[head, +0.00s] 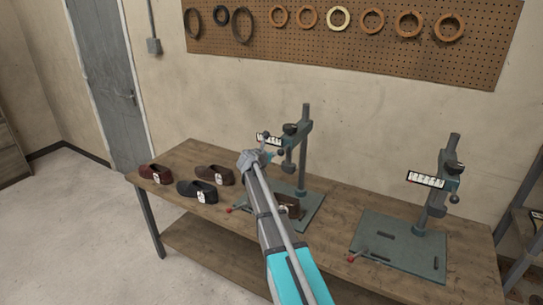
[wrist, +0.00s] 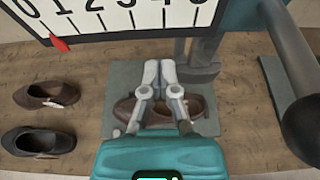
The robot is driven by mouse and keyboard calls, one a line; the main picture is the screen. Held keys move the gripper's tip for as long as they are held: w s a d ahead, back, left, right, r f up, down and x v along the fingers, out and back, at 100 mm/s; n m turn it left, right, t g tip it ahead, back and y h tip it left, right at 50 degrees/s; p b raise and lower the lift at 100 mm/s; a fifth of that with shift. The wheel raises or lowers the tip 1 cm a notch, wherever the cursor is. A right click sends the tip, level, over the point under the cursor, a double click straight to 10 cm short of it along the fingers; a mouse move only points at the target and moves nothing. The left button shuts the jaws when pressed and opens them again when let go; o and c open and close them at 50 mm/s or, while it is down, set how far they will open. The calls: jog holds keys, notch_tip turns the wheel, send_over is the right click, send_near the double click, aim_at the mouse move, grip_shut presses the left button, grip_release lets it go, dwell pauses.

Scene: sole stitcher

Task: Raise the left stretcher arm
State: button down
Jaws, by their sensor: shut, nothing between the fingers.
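The left stretcher stands on the bench with a grey-green post (head: 304,165) on a flat base plate (head: 311,213). Its arm (head: 296,139) sits high on the post and carries a black knob and a white number scale (head: 268,140). In the wrist view the scale (wrist: 120,14) fills the top left, with a red pointer (wrist: 60,44) near its low end. My gripper (head: 258,157) is beside the arm, just below the scale. In the wrist view my gripper (wrist: 160,72) has its fingertips together and empty, above a brown shoe (wrist: 190,107) on the base plate.
A second stretcher (head: 437,195) stands at the right of the bench. Several loose shoes (head: 197,191) lie at the left. A dark rounded lever end (wrist: 303,128) is close at the wrist view's right. A pegboard (head: 345,50) with rings hangs behind.

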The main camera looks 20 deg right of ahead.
jog(key=f+p+v, duration=0.1)
jog(key=p+v, duration=0.1)
jog(key=v, duration=0.7)
jog(key=shift+s+a+r+p, duration=0.15)
jog(key=shift+s+a+p, duration=0.15)
jog(key=shift+a, duration=0.05)
dwell(0.3)
jog(key=s+a+f+m+g+y, duration=0.3)
jog(key=s+a+f+m, duration=0.1)
jog(key=s+m, duration=0.4)
jog(key=s+a+f+m+g+y, duration=0.3)
jog(key=s+a+m, duration=0.4)
jog(key=s, duration=0.6)
jog(key=s+a+f+m+g+y, duration=0.2)
jog(key=s+a+f+m+y, duration=0.3)
jog(key=s+m, duration=0.5)
jog(key=shift+s+a+f+m+g, duration=0.3)
jog(key=shift+s+a+g, duration=0.1)
jog(key=shift+s, duration=0.35)
